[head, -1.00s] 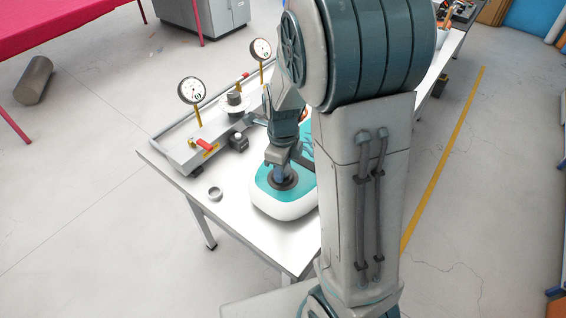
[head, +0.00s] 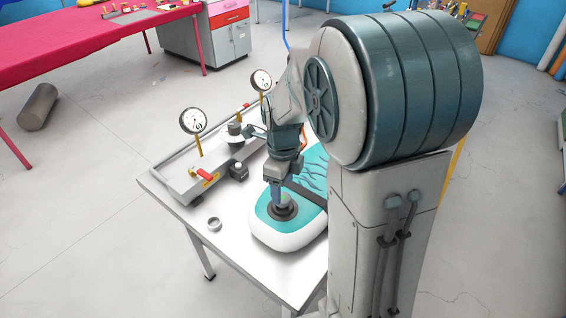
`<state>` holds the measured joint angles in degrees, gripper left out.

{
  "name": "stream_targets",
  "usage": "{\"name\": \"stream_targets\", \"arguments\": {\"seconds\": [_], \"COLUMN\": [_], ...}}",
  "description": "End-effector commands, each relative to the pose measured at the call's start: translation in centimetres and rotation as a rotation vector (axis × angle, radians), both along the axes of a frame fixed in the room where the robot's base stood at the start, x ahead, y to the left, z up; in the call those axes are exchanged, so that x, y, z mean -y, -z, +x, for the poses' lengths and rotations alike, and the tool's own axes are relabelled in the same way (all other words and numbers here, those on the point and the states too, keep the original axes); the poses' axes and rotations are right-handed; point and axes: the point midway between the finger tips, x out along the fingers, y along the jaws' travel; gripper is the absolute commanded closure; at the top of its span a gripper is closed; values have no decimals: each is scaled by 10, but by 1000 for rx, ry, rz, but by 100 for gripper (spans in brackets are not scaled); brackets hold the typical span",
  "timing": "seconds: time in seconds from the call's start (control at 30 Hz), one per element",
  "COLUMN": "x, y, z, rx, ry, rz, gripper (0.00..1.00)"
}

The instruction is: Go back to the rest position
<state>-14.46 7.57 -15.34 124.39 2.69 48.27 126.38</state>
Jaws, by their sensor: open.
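My gripper (head: 280,197) is over the near end of the inflatable board, at its dark round valve (head: 284,212). Its fingers are small in the head view, and I cannot tell whether they touch the valve. The board (head: 285,236) is white with a teal top and lies on the white table (head: 190,205). My own arm hides the board's right side and part of the table.
A small grey ring (head: 214,224) lies left of the board. A test rig with two dial gauges (head: 193,121), a red lever (head: 205,175) and a dark fitting (head: 238,171) runs along the table's far left side. A pink-covered table (head: 90,45) stands behind. The floor on the left is mostly clear.

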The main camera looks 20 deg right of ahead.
Motion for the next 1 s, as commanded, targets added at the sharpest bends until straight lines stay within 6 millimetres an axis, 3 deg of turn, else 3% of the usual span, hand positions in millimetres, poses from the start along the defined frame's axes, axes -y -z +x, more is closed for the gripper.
{"name": "stream_targets", "arguments": {"seconds": [0.2,0.4,0.77,1.0], "x": [0,0,1,1], "y": [-51,-78,-87,-94], "z": [1,1,-5,-35], "rx": [6,2,10,65], "ry": [-1,-1,-70,-498], "rz": [1,0,4,9], "gripper": [39,39,39,39]}}
